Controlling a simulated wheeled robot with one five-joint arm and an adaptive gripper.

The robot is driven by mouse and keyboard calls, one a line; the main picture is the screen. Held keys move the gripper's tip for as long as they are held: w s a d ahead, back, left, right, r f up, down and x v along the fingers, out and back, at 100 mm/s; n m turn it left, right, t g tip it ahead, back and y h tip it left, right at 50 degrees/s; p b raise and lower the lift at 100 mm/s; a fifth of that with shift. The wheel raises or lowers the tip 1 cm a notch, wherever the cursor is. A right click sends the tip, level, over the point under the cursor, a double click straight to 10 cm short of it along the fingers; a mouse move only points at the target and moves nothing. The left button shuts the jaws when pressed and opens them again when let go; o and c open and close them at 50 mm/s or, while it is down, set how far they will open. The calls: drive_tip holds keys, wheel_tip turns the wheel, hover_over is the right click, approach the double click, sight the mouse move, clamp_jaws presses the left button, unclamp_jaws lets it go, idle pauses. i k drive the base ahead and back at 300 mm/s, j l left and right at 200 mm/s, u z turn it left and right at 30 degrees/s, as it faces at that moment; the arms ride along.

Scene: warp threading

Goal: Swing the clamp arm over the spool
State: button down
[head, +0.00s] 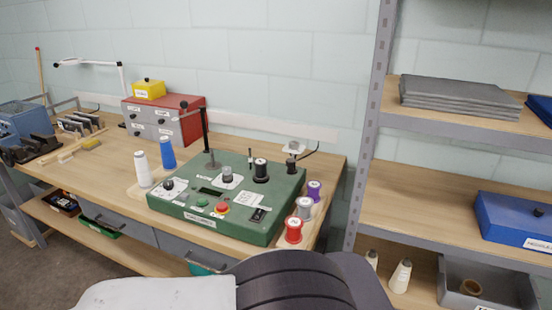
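A green control box (225,228) stands on the wooden workbench, its top panel facing up. On its top right is a black spool-like cylinder (261,170). Beside it to the right is a smaller black post (291,166) with a thin black arm (307,153) that slants up to the right, away from the cylinder. A tall black rod with a ball end (205,130) rises at the box's back left. I cannot tell for sure which of these is the clamp arm. My gripper is not in view; dark and white parts of my own body fill the bottom middle.
Red (293,230), grey (304,208) and purple (314,191) thread spools stand right of the box. A red-topped drawer cabinet (166,121) is behind. A shelf rack (369,125) stands close on the right.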

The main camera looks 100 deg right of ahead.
sight(291, 163)
drive_tip(key=k+j+z, duration=0.1)
drive_tip(key=z, duration=3.4)
drive_tip(key=i+u, duration=0.25)
drive_tip(key=i, duration=0.45)
